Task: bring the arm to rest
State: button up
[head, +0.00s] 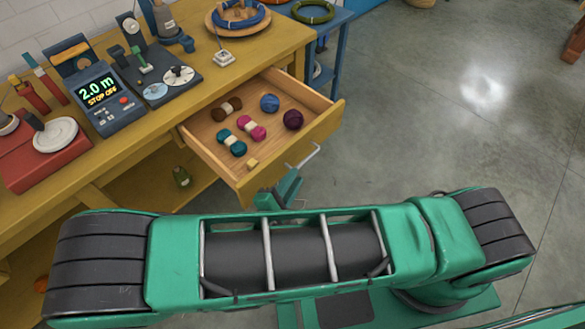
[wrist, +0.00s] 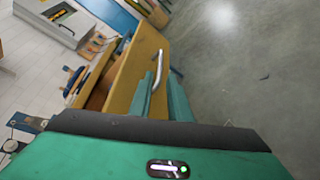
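My gripper (head: 283,188) is in front of the pulled-out wooden drawer (head: 318,123), just below its metal handle (head: 305,157). In the wrist view two teal fingers of my gripper (wrist: 160,82) stand apart with a gap between them, and I see nothing held. The handle (wrist: 157,66) shows close beyond the fingertips; whether they touch it is hard to tell. My green arm crosses the lower part of the head view and hides part of the floor and bench.
The drawer holds brown (head: 226,110), blue (head: 269,103), purple (head: 293,119), pink (head: 251,128) and teal (head: 231,143) skeins. The yellow bench (head: 160,110) carries a display box (head: 104,101) and a red scale (head: 45,155). Grey floor (head: 430,110) to the right is clear.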

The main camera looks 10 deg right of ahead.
jog(key=w+d+r+m+g, duration=0.1)
jog(key=d+r+m+g, duration=0.6)
jog(key=d, duration=0.3)
jog(key=w+d+r+m+g, duration=0.1)
jog(key=d+r+m+g, duration=0.6)
jog(key=d, duration=0.4)
jog(key=s+d+r+m+t+y, duration=0.1)
jog(key=s+d+r+m+y, duration=0.7)
jog(key=s+r, duration=0.7)
jog(key=s+d+m, duration=0.1)
jog(key=d+m, duration=0.1)
jog(key=d, duration=0.2)
jog(key=shift+s+d+r+y, duration=0.15)
jog(key=shift+s+r+y, duration=0.05)
jog(key=shift+r+y, duration=0.1)
jog(key=shift+w+f, duration=0.25)
jog(key=shift+w, duration=0.35)
